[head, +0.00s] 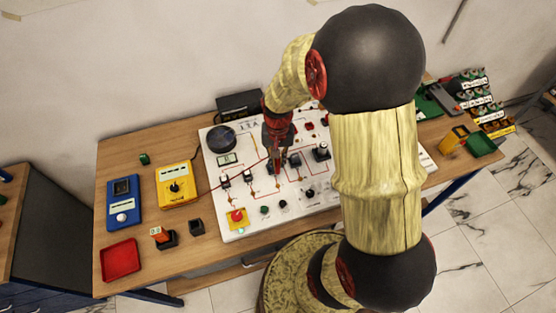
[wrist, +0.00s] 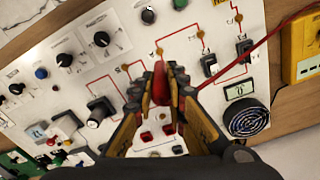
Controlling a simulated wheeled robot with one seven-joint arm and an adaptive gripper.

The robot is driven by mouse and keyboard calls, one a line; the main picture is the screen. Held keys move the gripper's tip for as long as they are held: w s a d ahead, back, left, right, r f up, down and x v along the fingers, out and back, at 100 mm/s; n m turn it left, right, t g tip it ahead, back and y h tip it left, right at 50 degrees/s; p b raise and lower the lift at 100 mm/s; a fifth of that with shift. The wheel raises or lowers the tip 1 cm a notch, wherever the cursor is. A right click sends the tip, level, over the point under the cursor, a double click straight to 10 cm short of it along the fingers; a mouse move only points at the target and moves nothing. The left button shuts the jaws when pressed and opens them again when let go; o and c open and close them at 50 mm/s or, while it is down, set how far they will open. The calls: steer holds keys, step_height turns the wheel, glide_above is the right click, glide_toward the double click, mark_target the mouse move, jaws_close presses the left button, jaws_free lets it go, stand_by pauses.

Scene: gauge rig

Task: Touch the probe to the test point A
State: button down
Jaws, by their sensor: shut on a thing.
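My gripper (head: 276,160) is over the middle of the white panel (head: 325,199), pointing down. In the wrist view my gripper (wrist: 164,76) is shut on the red probe (wrist: 160,88), whose tip points toward the panel. Several small brass test points show there, one (wrist: 159,51) just beyond the probe tip and another (wrist: 200,34) to its right. Their letters are too small to read surely, so I cannot tell which is A. I cannot tell whether the tip touches the panel. A red lead (wrist: 240,61) runs toward the yellow meter (head: 178,186).
Black switches (wrist: 209,65), knobs and a round black speaker (wrist: 246,118) stand up from the panel. A blue meter (head: 123,203), a red tray (head: 119,261) and small blocks lie on the wooden table (head: 150,220) at left. Green and yellow bins stand at right.

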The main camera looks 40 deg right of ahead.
mark_target(278, 172)
steer(key=shift+f+b, duration=2.45)
steer(key=shift+f, duration=1.35)
step_height(278, 172, up, 8)
steer(key=p, duration=0.6)
